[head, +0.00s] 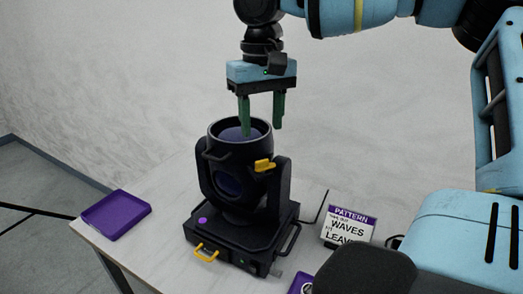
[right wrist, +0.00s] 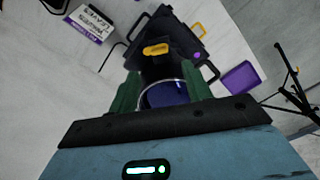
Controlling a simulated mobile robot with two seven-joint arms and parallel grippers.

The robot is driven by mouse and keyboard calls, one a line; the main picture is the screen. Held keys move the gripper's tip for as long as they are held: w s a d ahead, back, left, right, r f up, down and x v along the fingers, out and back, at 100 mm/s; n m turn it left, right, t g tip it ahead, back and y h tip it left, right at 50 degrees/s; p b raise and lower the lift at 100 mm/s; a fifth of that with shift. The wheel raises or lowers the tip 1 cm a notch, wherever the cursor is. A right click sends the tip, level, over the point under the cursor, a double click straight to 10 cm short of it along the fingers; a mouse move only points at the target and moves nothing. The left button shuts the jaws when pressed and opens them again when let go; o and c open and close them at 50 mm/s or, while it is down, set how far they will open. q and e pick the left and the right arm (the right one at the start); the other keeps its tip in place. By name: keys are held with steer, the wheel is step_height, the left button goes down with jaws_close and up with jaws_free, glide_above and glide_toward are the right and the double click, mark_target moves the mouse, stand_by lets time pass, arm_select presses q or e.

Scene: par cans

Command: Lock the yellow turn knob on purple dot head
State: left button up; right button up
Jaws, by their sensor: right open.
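The black moving head light (head: 238,215) stands on the table with a purple dot (head: 203,220) on its base. The yellow turn knob (head: 264,166) sits on the right side of its head, near the yoke arm; it also shows in the right wrist view (right wrist: 156,49). My right gripper (head: 262,130) is open above the head's round open top. Its green fingers point down, one in front of the opening and one to the right. In the right wrist view the fingers (right wrist: 165,85) stand apart on either side of the round lens end. The knob is apart from the fingers. My left gripper is not in view.
A yellow handle (head: 206,253) is on the base front. A purple tray (head: 115,214) lies at the table's left. A sign reading PATTERN, WAVES, LEAVES (head: 349,226) stands right of the light. A tripod stand (right wrist: 297,90) shows beyond the table in the wrist view.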

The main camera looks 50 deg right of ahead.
mark_target(262, 160)
steer(key=shift+f, duration=0.4)
step_height(262, 160, down, 6)
steer(key=shift+r, duration=0.1)
steer(key=shift+f, duration=0.6)
steer(key=shift+c, duration=0.7)
steer(key=c, duration=0.9)
steer(key=shift+o, duration=0.2)
